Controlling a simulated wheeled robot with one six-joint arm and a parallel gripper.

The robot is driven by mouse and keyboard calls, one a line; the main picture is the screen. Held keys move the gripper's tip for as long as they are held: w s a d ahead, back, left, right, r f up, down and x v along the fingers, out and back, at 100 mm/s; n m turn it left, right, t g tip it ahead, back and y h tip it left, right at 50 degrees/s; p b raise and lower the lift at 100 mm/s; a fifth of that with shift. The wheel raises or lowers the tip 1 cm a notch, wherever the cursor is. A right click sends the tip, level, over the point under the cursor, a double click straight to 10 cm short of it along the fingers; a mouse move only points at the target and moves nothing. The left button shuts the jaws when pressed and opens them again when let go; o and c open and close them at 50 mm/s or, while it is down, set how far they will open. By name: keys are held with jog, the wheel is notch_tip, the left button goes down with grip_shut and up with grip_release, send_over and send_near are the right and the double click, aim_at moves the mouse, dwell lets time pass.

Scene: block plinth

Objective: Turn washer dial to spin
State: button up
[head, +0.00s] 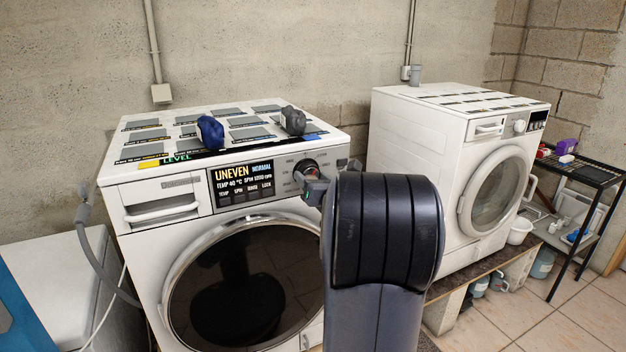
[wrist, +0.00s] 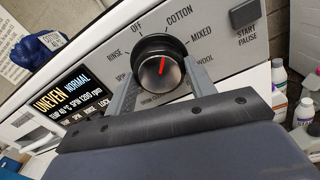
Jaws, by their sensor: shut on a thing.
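The washer (head: 165,232) stands at the left with its round door (head: 240,285) shut. Its dial (wrist: 160,74) is a dark knob with a silver face and a red pointer line, which points up and slightly right, between OFF and COTTON. My gripper (wrist: 161,84) is shut on the dial, one finger on each side. In the head view, my gripper (head: 318,180) is at the dial (head: 306,169), and my arm hides part of the panel. The display (head: 242,184) reads UNEVEN, NORMAL. The spin label is partly hidden at the dial's lower left in the wrist view.
A blue bundle (head: 210,132) and a dark grey bundle (head: 293,120) sit on the labelled washer top. A second white machine (head: 420,160) stands at the right. A START PAUSE button (wrist: 244,14) is right of the dial. A black rack (head: 585,170) stands far right.

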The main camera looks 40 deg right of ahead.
jog(key=shift+c, duration=0.5)
jog(key=shift+f+n+b, duration=0.2)
jog(key=shift+n+b, duration=0.2)
jog(key=shift+b, duration=0.3)
jog(key=n+b, duration=1.1)
jog(key=b, duration=0.1)
jog(key=n+b, duration=1.2)
jog(key=shift+d+r+b, duration=0.1)
jog(key=shift+r+b, duration=0.1)
jog(key=shift+b, duration=0.2)
